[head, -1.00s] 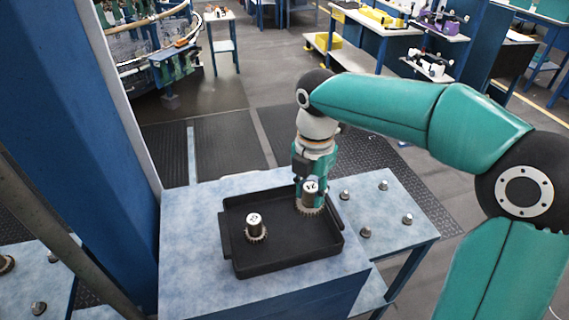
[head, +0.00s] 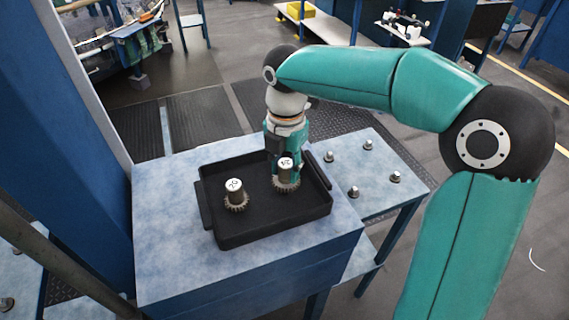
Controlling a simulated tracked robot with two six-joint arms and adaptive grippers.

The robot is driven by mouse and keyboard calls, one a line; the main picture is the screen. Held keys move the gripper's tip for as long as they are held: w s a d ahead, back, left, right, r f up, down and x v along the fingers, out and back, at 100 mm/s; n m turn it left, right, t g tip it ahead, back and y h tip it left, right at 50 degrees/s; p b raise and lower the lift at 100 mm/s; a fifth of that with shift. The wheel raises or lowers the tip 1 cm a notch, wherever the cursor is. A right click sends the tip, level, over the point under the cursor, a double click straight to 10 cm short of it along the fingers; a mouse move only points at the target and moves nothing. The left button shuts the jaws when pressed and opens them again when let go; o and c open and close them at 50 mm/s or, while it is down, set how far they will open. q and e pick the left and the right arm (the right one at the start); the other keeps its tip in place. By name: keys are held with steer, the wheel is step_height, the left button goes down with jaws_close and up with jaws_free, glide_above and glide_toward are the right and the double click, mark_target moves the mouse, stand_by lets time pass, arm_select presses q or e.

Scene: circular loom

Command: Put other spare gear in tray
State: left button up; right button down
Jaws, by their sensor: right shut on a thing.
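A black tray (head: 262,233) lies on a blue-grey bench top. One spare gear (head: 236,197), a toothed disc with a capped hub, stands upright in the tray's left part. Another spare gear (head: 286,174) of the same kind is at the tray's back right, upright. My right gripper (head: 284,167) reaches down from behind it and is shut on its hub. The gear's toothed rim is inside the tray's outline, at or very near the floor; I cannot tell if it touches. The fingers are partly hidden by the hub. My left gripper is out of view.
A side table (head: 385,208) with several short metal pegs (head: 354,191) adjoins the bench on the right. A blue column (head: 60,130) stands close on the left. The tray's front and middle floor are clear.

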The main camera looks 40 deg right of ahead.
mark_target(286, 163)
steer(key=shift+f, duration=0.6)
steer(key=shift+f+b, duration=0.3)
steer(key=shift+b, duration=0.2)
steer(key=c, duration=0.7)
jaws_free()
step_height(286, 163, up, 12)
steer(key=shift+f, duration=0.1)
